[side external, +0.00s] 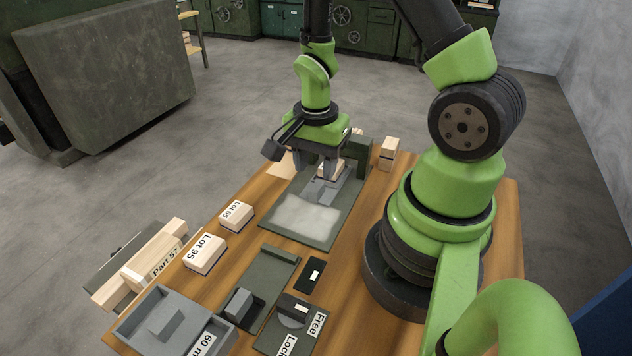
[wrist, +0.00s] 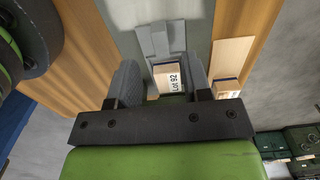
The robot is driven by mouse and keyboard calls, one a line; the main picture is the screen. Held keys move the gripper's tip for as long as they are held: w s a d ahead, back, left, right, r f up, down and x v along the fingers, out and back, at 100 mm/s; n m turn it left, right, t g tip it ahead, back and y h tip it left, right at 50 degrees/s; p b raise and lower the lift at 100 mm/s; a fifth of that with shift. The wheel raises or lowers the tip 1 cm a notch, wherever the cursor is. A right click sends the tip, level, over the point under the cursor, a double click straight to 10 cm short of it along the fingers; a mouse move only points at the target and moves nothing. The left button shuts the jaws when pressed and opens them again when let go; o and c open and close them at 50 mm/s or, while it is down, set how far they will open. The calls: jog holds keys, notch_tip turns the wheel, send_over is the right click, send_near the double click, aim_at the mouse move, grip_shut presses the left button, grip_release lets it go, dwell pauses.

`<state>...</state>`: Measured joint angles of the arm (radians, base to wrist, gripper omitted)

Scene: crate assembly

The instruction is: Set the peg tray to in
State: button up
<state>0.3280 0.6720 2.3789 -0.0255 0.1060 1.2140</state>
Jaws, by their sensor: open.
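My gripper (side external: 317,165) is open over the far end of a dark green board (side external: 268,217). In the wrist view its two fingers (wrist: 162,80) stand on either side of a wooden block labelled Lot 92 (wrist: 169,78), which sits at a grey fitting (wrist: 160,38) on the board. I cannot tell if the fingers touch the block. No part is labelled peg tray. A grey open tray (side external: 143,323) with a raised block inside stands at the near left corner, its label partly cut off. A dark slotted plate with a grey block (side external: 238,304) lies beside it.
Blocks Lot 65 (side external: 236,214) and Lot 95 (side external: 205,254) stand left of the board. A Free/Lock dial plate (side external: 291,318) is at the near edge. Part 57 (side external: 150,262) lies at the left edge. A dark upright block (side external: 357,152) stands close right of the gripper.

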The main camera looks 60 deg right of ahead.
aim_at(316, 187)
jog(key=shift+f, duration=2.85)
jog(key=shift+d, duration=0.1)
grip_shut()
